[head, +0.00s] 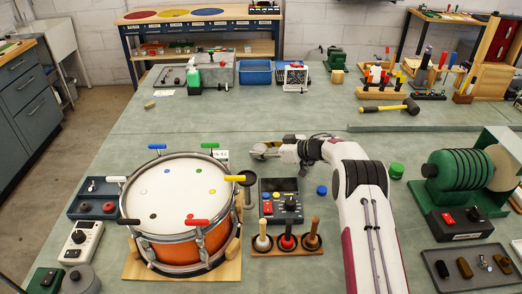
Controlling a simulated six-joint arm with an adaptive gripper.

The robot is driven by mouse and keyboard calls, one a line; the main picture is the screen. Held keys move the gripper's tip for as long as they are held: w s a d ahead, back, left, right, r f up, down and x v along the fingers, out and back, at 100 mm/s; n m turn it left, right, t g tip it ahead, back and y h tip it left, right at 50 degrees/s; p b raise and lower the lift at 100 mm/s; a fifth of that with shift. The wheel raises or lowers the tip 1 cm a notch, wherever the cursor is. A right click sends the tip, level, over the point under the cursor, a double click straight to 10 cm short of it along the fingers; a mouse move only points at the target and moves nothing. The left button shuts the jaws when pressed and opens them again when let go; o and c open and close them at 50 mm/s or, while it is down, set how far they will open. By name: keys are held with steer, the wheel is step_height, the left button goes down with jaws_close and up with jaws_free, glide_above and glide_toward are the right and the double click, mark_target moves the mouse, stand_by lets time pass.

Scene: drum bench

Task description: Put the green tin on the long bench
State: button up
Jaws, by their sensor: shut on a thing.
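A small round green tin (396,170) stands on the grey-green bench top (310,230), to the right of my white arm. My gripper (259,151) is low over the bench beyond the drum, well to the left of this tin and apart from it. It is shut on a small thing. The held thing is too small and too covered by the fingers to name. Which surface is the long bench is not marked; another bench (126,30) with red, yellow and blue discs stands at the back.
The drum (180,200) with coloured handles stands at left. A control box (283,201), a blue tin (322,190) and a rack of pegs (286,240) are near the middle. A green disc machine (460,175) stands at right. The bench top behind my gripper is largely clear.

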steer(key=shift+f, duration=0.15)
steer(key=o, duration=1.1)
steer(key=shift+v, duration=6.05)
